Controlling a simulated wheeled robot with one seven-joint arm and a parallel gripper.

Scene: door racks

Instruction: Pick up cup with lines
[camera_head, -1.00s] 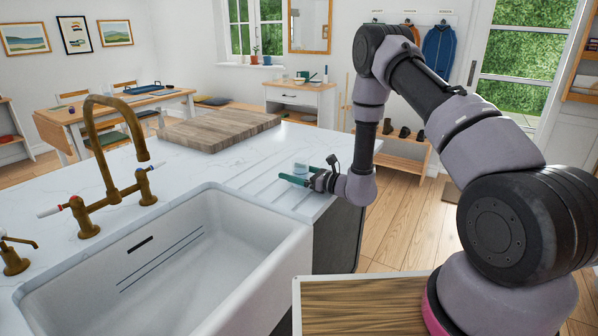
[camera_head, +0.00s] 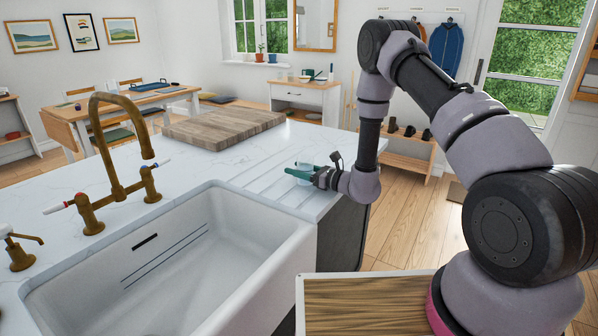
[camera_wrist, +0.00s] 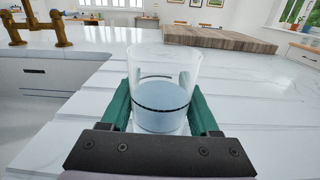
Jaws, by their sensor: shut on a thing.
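The cup with lines (camera_wrist: 165,92) is a clear, bluish see-through cup with a dark line around its middle and a short dark line higher up. It stands upright in the wrist view, between the green fingers of my gripper (camera_wrist: 163,112). My gripper is shut on the cup, with a finger on each side. In the head view my gripper (camera_head: 301,173) is low over the grooved right end of the counter, and the cup is a small pale shape partly hidden by the fingers. The cup's base is hidden, so I cannot tell if it touches the counter.
A white sink (camera_head: 190,262) lies left of my gripper, with a brass tap (camera_head: 118,165) behind it. A thick wooden board (camera_head: 224,127) lies on the counter (camera_head: 100,178) beyond. The counter's right edge is close to my gripper. The grooved surface around the cup is otherwise clear.

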